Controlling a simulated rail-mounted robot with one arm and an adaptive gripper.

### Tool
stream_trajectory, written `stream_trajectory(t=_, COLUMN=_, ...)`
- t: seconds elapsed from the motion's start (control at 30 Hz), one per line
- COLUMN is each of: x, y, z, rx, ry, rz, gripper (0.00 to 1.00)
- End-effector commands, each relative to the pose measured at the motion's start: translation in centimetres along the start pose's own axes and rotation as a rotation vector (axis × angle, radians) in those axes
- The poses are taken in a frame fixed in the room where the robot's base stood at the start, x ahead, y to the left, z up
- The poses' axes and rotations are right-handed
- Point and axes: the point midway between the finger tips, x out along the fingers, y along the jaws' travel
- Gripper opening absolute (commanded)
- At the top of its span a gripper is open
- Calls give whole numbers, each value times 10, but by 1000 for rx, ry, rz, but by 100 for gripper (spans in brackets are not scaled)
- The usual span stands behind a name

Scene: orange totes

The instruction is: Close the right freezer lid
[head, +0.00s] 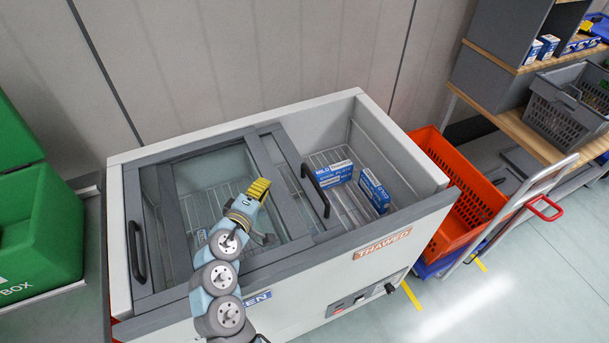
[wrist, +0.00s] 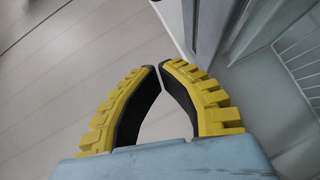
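The chest freezer (head: 345,272) has two sliding glass lids with grey frames. The right lid (head: 298,182) is slid left and overlaps the left lid (head: 154,215), so the right part of the freezer is uncovered. The right lid's black handle (head: 316,190) is on its right frame bar. The left lid's handle (head: 138,251) is at the far left. My gripper (head: 258,187) is over the lids, left of the right lid's handle and apart from it. In the wrist view my gripper (wrist: 160,66) has its yellow-backed fingertips together, with nothing between them.
Blue-and-white boxes (head: 334,174) lie in a wire basket in the uncovered part. An orange tote (head: 455,190) and a cart with a red handle (head: 545,208) stand at the right. A green box (head: 40,240) stands at the left. A wall (head: 240,60) is behind the freezer.

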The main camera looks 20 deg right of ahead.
Motion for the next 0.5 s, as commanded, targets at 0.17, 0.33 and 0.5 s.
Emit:
stream_trajectory(t=0.17, x=5, y=1, z=7, rx=-3, ry=-33, rz=2, gripper=0)
stream_trajectory(t=0.33, x=24, y=-1, z=9, rx=-6, ry=-35, rz=0, gripper=0)
stream_trajectory(t=0.5, x=50, y=0, z=9, rx=-3, ry=-32, rz=2, gripper=0)
